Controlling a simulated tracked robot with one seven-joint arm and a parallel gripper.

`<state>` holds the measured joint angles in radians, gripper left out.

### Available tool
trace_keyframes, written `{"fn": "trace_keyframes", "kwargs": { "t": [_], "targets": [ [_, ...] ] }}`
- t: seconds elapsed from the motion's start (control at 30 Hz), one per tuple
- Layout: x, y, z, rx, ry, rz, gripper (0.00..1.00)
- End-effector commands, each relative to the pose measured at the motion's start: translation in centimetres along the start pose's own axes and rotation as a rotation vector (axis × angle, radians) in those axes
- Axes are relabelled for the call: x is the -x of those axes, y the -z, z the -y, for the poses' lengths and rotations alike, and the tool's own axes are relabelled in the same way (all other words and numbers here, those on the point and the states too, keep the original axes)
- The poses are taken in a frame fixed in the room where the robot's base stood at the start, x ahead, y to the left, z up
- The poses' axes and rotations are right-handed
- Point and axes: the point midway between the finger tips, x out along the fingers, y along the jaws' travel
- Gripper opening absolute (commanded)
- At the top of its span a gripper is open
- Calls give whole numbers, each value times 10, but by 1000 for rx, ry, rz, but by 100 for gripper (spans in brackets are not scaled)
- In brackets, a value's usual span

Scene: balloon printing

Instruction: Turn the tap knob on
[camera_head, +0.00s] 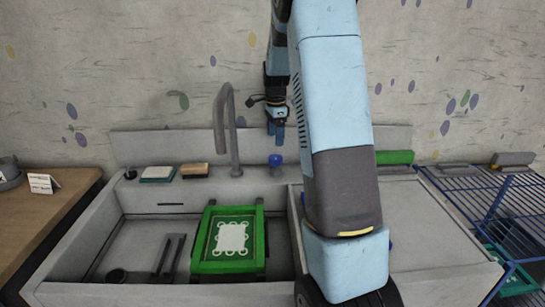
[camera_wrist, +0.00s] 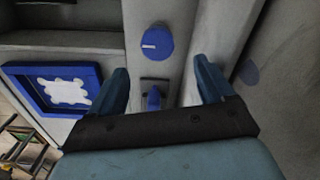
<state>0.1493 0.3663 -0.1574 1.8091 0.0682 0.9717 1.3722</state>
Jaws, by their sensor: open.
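A round blue knob (camera_head: 275,160) sits on the sink's back ledge, just right of the grey tap spout (camera_head: 233,130). In the camera_head view my gripper (camera_head: 277,135) hangs just above the knob, pointing down. In the camera_wrist view my gripper (camera_wrist: 160,76) is open and empty, its two fingers well apart. A round blue knob with a white mark (camera_wrist: 156,43) shows beyond the fingertips on a grey surface. A smaller blue knob or lever (camera_wrist: 153,97) shows between the fingers. I cannot tell which of these two is the knob seen from the head.
A green-framed screen (camera_head: 207,240) with a white pattern lies in the sink. The wrist view shows a blue frame (camera_wrist: 90,120) with a white pattern at left. Two sponges (camera_head: 194,169) lie on the ledge left of the spout. A blue wire rack (camera_head: 462,186) stands at right.

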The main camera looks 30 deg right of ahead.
Motion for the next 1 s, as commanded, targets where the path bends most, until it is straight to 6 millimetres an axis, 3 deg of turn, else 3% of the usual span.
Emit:
{"fn": "trace_keyframes", "kwargs": {
  "t": [0.2, 0.5, 0.97, 1.0],
  "targets": [
    [-40, 0, -1, -1, -4, 0, 81],
    [-80, 0, 0, 0, -1, 0, 81],
    [-89, 0, 0, 2, 0, 0, 81],
    [-89, -1, 0, 2, 0, 0, 77]
  ]
}}
